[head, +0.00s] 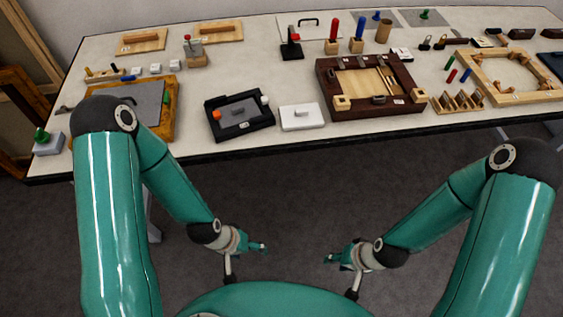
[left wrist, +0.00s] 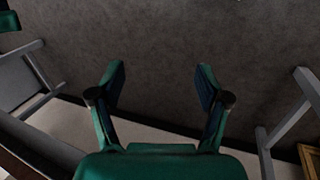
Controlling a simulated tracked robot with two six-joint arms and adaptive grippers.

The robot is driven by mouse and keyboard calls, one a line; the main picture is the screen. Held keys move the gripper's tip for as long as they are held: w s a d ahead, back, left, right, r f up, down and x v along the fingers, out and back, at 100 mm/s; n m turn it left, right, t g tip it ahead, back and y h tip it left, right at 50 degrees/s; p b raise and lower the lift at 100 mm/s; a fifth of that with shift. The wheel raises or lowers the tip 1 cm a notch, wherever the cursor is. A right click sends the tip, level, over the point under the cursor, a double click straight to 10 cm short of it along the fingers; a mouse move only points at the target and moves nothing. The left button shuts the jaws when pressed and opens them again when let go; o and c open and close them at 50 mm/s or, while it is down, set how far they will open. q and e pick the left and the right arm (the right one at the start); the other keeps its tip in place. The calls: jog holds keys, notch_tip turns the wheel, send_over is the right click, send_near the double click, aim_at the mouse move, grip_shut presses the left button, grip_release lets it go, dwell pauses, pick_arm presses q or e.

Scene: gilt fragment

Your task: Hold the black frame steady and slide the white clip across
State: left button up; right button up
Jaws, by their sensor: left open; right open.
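The black frame (head: 222,134) lies flat near the front edge of the table, left of the middle, with a dark grey panel inside it. A small white piece (head: 265,100), which looks like the white clip, sits at the frame's right side. An orange piece (head: 216,115) sits at its left side. My left gripper (head: 263,248) is open and empty in front of the table, over the floor. The left wrist view shows its spread fingers (left wrist: 160,82) with nothing between them. My right gripper (head: 328,259) is open, also in front of the table and apart from the frame.
A wooden-edged grey board (head: 165,131) is at left. Table legs show in the left wrist view (left wrist: 290,112).

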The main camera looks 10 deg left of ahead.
pick_arm(q)
jog(key=shift+o, duration=1.4)
notch_tip(320, 180, down, 19)
jog(key=w+b, duration=0.1)
jog(key=b, duration=1.6)
jog(key=shift+b, duration=0.35)
jog(key=n+t+y+b, duration=0.4)
jog(key=t+y+b, duration=0.3)
jog(key=t+y, duration=0.7)
send_near(262, 119)
jog(key=shift+t+h, duration=0.5)
jog(key=x, duration=1)
jog(key=shift+a, duration=0.55)
jog(key=shift+c, duration=0.2)
